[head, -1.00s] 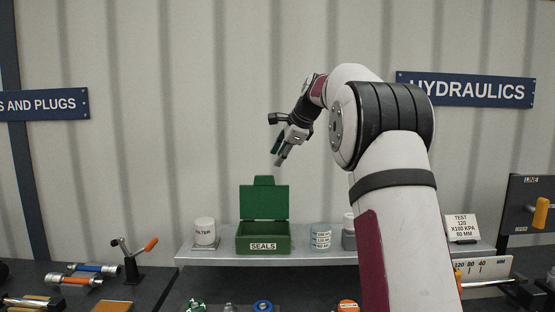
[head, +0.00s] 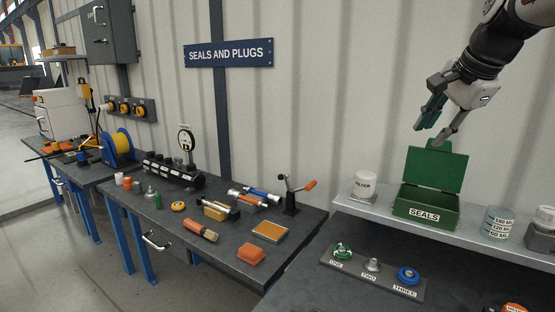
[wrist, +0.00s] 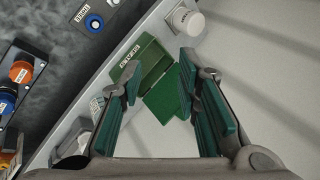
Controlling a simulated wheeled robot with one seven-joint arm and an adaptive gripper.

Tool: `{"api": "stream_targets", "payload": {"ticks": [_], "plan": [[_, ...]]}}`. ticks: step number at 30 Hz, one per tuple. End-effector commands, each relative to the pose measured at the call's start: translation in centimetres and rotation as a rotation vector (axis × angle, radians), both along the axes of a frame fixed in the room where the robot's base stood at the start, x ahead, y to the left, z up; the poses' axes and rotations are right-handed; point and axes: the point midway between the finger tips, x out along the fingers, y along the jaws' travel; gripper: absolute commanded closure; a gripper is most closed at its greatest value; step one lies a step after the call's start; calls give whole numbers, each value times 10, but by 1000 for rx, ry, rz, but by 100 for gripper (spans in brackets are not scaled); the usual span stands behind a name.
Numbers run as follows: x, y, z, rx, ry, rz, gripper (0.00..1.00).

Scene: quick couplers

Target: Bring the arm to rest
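My gripper (head: 437,124) hangs in the air above the shelf, at the upper right of the head view. Its green-padded fingers are spread apart with nothing between them. The wrist view also shows the open fingers (wrist: 164,105). Below it, the green SEALS box (head: 426,207) stands on the shelf with its lid (head: 437,168) raised. The same box shows between and beyond the fingers in the wrist view (wrist: 139,62). The gripper is clear of the box. Most of my arm is outside the head view.
Labelled couplers sit on a plate (head: 372,270) below. Tools cover the left bench (head: 222,251). The air around my gripper looks free.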

Motion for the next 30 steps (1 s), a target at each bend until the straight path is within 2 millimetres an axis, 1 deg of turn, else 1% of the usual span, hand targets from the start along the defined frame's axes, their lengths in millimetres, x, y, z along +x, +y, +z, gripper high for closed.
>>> {"api": "stream_targets", "payload": {"ticks": [1, 2, 3, 5, 6, 8, 9, 11, 12, 14, 15, 18, 21, 24, 27, 30], "plan": [[-23, 20, -3, -46, 12, 77, 70], [-36, 29, -7, -74, 21, 122, 70], [-53, 41, -12, -115, 32, 187, 70], [-80, 58, -21, -171, 48, 281, 70], [-98, 68, -28, -208, 59, 347, 70], [-125, 81, -40, -264, 74, 444, 70], [-144, 89, -48, -300, 82, 510, 70], [-171, 100, -63, -354, 96, 609, 70], [-190, 106, -74, -389, 104, 676, 70], [-216, 113, -90, -440, 116, 775, 70], [-233, 117, -101, -472, 122, 838, 70], [-267, 123, -128, -539, 137, 976, 70], [-291, 126, -148, -586, 148, 1076, 70], [-304, 127, -160, -615, 152, 1135, 70], [-309, 127, -165, -625, 155, 1158, 70], [-310, 127, -165, -626, 156, 1161, 70]]}}
